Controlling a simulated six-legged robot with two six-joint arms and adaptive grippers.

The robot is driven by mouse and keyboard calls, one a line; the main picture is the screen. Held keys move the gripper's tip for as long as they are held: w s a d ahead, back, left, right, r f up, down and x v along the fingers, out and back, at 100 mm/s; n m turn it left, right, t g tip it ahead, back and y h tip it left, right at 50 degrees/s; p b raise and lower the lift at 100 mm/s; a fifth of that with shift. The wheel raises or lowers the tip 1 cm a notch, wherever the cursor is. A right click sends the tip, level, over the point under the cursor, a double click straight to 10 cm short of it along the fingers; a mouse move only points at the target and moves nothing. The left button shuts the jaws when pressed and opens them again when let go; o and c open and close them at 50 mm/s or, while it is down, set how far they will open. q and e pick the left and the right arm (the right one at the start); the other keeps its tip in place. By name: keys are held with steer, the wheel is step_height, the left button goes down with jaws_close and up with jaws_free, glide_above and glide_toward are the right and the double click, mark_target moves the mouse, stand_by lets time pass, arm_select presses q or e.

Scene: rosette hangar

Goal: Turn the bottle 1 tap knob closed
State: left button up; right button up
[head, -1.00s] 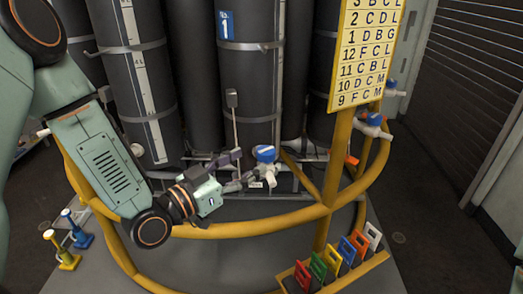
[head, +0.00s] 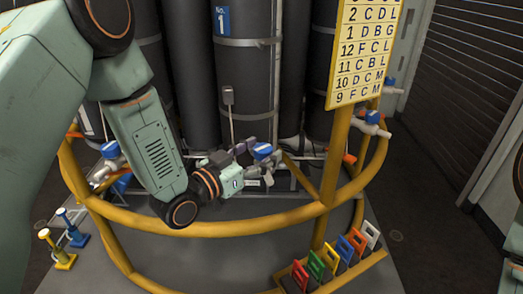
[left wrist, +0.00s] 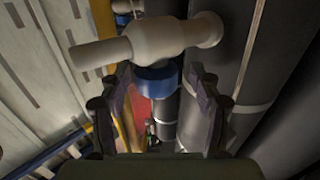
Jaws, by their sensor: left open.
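Bottle 1 (head: 246,100) is the dark cylinder with the blue "No. 1" sign in the middle of the head view. Its tap has a blue knob (head: 263,149) low in front of the bottle. My left gripper (head: 262,161) is at this tap, open, and partly overlaps it. In the left wrist view the blue knob (left wrist: 157,82) shows between the two spread fingers, with a gap on each side. The pale tap body (left wrist: 150,42) crosses above it. I cannot tell the knob's exact turn. My right gripper is out of view.
A yellow rail (head: 260,226) curves in front of the bottles, beneath my left arm. A yellow code board (head: 361,50) stands at right. Other blue-knobbed taps (head: 374,117) sit left and right. Coloured tags (head: 335,253) stand in a rack at lower right.

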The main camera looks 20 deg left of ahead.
arm_select(q)
steer(key=shift+w+d+r, duration=0.1)
steer(key=shift+w+d, duration=0.15)
steer(key=shift+d, duration=0.25)
steer(key=shift+a, duration=0.25)
steer(key=c, duration=0.3)
steer(key=shift+d, duration=0.15)
steer(key=c, duration=0.9)
